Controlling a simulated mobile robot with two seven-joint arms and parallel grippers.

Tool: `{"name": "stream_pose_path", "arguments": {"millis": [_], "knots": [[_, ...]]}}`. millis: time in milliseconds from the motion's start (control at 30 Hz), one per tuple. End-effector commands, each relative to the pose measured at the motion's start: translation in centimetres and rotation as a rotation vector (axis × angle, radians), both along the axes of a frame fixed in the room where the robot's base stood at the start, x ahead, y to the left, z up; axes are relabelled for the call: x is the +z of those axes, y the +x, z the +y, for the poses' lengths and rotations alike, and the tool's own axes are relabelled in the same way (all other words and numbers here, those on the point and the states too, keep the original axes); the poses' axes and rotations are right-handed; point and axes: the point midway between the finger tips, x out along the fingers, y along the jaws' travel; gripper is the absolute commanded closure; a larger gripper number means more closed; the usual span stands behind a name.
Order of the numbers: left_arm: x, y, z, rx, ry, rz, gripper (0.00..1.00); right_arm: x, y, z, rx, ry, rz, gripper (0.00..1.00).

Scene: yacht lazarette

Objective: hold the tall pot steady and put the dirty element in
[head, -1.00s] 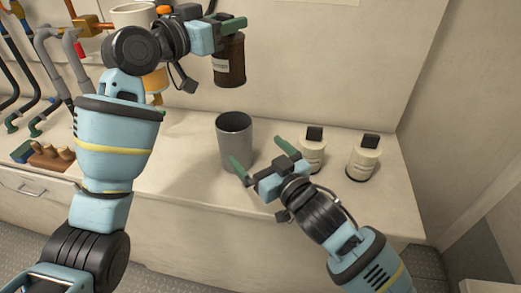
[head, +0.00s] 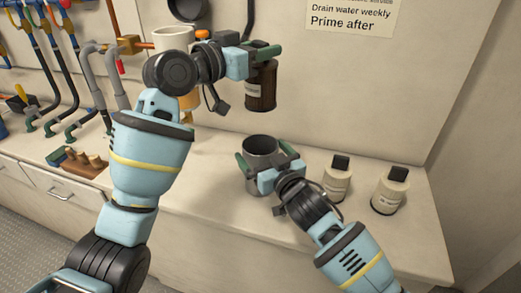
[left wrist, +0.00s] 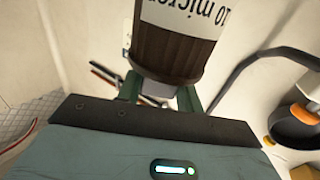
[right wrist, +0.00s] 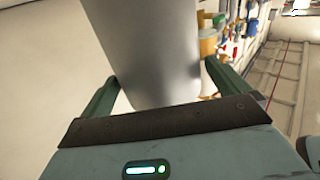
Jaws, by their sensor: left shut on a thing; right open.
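The dirty element is a dark brown ribbed cylinder (head: 261,90) with a white label. My left gripper (head: 262,52) is shut on its top end and holds it upright in the air, above and behind the pot. In the left wrist view the element (left wrist: 178,50) shows "10 micron" lettering and a grey end between the fingers. The tall pot is a grey metal cylinder (head: 261,146), open at the top, upright on the counter. My right gripper (head: 268,164) is open with its fingers either side of the pot. In the right wrist view the pot wall (right wrist: 150,50) stands between the fingers.
Two cream bottles with black caps, one (head: 337,178) close right of my right gripper and one (head: 389,190) further right, stand on the counter (head: 200,215). A brown block with pegs (head: 84,162) lies at left. Hoses and a white-topped filter housing (head: 173,38) are on the wall.

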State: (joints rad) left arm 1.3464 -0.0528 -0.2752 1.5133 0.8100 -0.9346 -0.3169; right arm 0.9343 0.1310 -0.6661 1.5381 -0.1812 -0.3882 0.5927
Motion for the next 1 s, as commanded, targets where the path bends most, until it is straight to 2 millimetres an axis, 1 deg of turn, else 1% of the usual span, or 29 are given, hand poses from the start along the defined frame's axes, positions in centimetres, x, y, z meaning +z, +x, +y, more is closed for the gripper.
{"name": "stream_pose_path", "arguments": {"millis": [33, 200, 567, 667, 900, 933, 1000], "knots": [[0.1, 0.0, 0.0, 0.0, -0.001, -0.002, 1.0, 0.1, 0.5, 0.2, -0.001, -0.001, 0.0, 0.0], [0.1, 0.0, 0.0, 0.0, -0.001, -0.002, 1.0, 0.0, 1.4, 0.8, 0.001, 0.0, 0.0, 0.0], [0.1, 0.0, 0.0, 0.0, -0.001, -0.002, 1.0, 0.0, 1.7, 0.9, 0.0, -0.001, 0.0, 0.0], [0.1, 0.0, 0.0, 0.0, -0.001, -0.002, 1.0, 0.0, 1.7, 0.9, 0.0, -0.001, 0.0, 0.1], [0.1, 0.0, 0.0, 0.0, -0.001, -0.002, 1.0, 0.0, 1.7, 0.9, 0.0, 0.0, 0.0, 0.42], [0.1, 0.0, 0.0, 0.0, -0.001, -0.002, 1.0, 0.0, 1.7, 0.9, 0.0, 0.0, 0.0, 0.45], [0.1, 0.0, 0.0, 0.0, -0.001, -0.002, 1.0, 0.0, 1.7, 0.9, 0.0, -0.001, 0.0, 0.45]]}}
